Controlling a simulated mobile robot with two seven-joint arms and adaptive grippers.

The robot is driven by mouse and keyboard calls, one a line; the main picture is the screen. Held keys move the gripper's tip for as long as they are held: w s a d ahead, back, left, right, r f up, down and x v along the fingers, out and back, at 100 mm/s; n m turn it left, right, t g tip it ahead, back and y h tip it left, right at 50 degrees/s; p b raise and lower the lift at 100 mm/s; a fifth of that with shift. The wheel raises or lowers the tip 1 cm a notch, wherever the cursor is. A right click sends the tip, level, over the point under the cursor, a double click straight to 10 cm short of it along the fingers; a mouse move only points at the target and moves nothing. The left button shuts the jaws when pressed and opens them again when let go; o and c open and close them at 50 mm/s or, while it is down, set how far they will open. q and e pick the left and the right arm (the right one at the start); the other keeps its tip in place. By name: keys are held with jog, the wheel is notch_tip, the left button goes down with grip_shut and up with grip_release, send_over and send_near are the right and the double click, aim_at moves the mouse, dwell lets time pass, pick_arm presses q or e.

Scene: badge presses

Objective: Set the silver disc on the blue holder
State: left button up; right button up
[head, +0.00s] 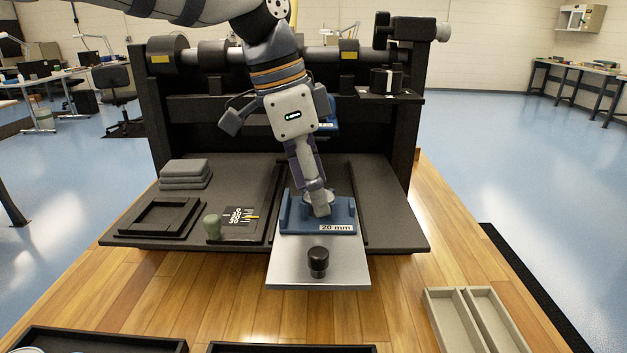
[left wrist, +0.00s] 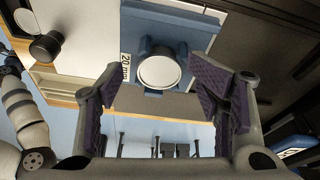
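The blue holder (head: 290,220), labelled "20 mm", lies on the sliding metal plate in front of the press. It also shows in the left wrist view (left wrist: 187,47). The silver disc (left wrist: 159,72) is on the holder, round and bright, between my open fingers. In the head view my gripper mostly covers the disc. My left gripper (head: 318,207) reaches down over the holder. In the left wrist view its purple-padded fingers (left wrist: 157,82) are spread wide, with gaps on both sides of the disc. My right gripper is in neither view.
A black knob (head: 318,262) stands on the metal plate (head: 345,275) in front of the holder. A green cylinder (head: 212,227), a black frame tray (head: 120,222) and stacked grey pads (head: 184,172) lie left. A beige divided tray (head: 435,310) sits front right.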

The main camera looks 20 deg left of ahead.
pick_arm(q)
jog(key=shift+r, duration=0.15)
jog(key=v, duration=1.2)
